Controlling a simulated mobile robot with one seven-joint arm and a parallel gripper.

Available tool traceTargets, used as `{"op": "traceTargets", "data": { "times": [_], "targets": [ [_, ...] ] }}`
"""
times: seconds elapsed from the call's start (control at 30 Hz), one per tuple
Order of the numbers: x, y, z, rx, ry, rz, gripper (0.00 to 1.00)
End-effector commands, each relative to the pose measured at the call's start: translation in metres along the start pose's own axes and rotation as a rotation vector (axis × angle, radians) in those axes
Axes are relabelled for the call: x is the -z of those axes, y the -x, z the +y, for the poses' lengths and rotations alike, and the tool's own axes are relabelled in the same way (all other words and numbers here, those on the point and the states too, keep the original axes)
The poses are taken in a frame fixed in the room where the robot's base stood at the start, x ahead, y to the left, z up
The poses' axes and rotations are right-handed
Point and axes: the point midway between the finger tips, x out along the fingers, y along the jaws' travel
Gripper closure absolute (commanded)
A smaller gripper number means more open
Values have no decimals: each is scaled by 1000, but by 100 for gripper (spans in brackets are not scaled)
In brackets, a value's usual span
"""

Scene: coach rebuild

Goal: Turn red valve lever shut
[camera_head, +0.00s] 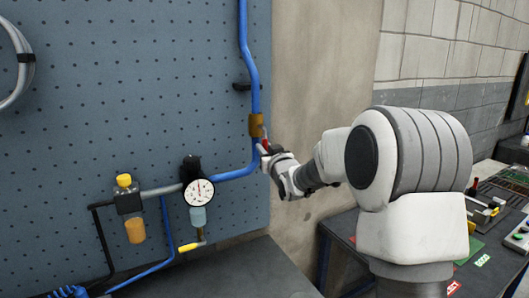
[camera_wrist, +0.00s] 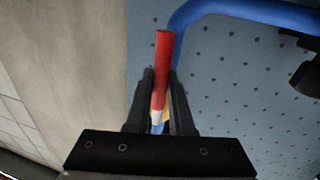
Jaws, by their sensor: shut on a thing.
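The red valve lever (camera_wrist: 162,62) sticks up between the two dark fingers of my gripper (camera_wrist: 160,100) in the wrist view. The fingers are shut on it, one on each side. In the head view, only a little red of the lever (camera_head: 265,143) shows beside my gripper (camera_head: 268,155). The brass valve body (camera_head: 256,125) sits on the blue pipe (camera_head: 254,85), just above my gripper. The lever's lower end is largely hidden by the gripper, with a little yellow showing there in the wrist view.
A pressure gauge (camera_head: 199,192), a black knob (camera_head: 191,166) and a yellow-capped filter unit (camera_head: 126,195) are on the pegboard (camera_head: 130,90) to the left. A yellow-handled part (camera_head: 190,247) hangs below the gauge. A bench with boards (camera_head: 490,225) stands at right.

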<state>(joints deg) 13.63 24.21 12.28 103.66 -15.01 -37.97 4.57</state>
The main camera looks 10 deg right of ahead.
Motion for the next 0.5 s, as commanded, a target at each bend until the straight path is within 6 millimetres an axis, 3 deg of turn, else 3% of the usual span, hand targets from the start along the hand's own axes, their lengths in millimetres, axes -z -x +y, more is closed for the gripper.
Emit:
{"op": "traceTargets", "data": {
  "times": [0.5],
  "targets": [
    [-3, -4, 22, -3, 362, 76, 100]
  ]
}}
